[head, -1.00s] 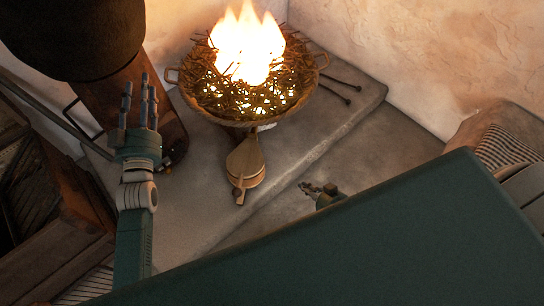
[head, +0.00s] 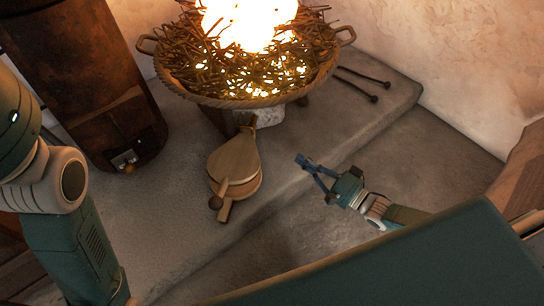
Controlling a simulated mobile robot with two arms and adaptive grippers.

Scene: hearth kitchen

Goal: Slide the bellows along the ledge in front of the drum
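The wooden bellows (head: 234,168) lie on the stone ledge (head: 185,215) in front of the fire basket, handles toward me and nozzle toward the fire. The rusty drum (head: 92,85) stands on the ledge to their left, with a small fitting low on its front. My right gripper (head: 312,178) is open and empty, to the right of the bellows near the ledge's edge, apart from them. My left arm (head: 75,235) fills the left side, and its gripper is out of view.
A burning basket of twigs (head: 245,85) stands behind the bellows, with a pale block (head: 262,117) under it. Two dark rods (head: 360,85) lie on the ledge at right. The ledge between drum and bellows is clear.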

